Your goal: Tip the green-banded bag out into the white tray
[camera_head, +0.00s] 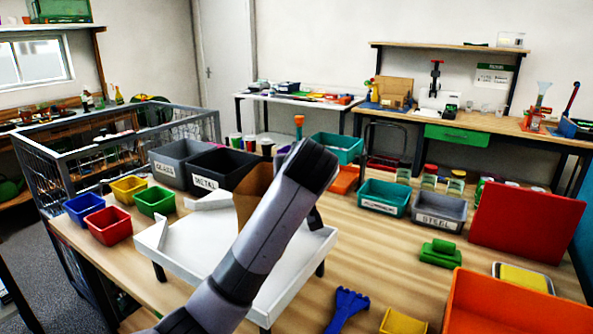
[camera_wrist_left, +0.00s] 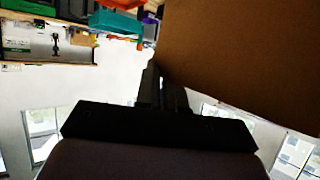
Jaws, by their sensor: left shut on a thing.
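The white tray (camera_head: 185,262) stands raised on short dark legs on the wooden table, partly hidden behind my left arm. A brown bag (camera_head: 252,192) shows above the tray, mostly hidden by the arm; no green band shows. In the left wrist view the bag (camera_wrist_left: 240,55) is a plain brown surface filling the upper right. My left gripper (camera_wrist_left: 162,88) is shut on the bag's edge; in the head view its fingers are mostly hidden behind my wrist. The room looks upside down in the wrist view. Any contents of the bag are hidden. My right gripper is out of view.
Blue (camera_head: 84,208), red (camera_head: 109,225), green (camera_head: 154,201) and yellow (camera_head: 129,188) bins stand left of the tray. The GLASS (camera_head: 180,160) and METAL (camera_head: 225,168) bins are behind it. A STEEL bin (camera_head: 440,210) and an orange crate (camera_head: 515,303) are at right.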

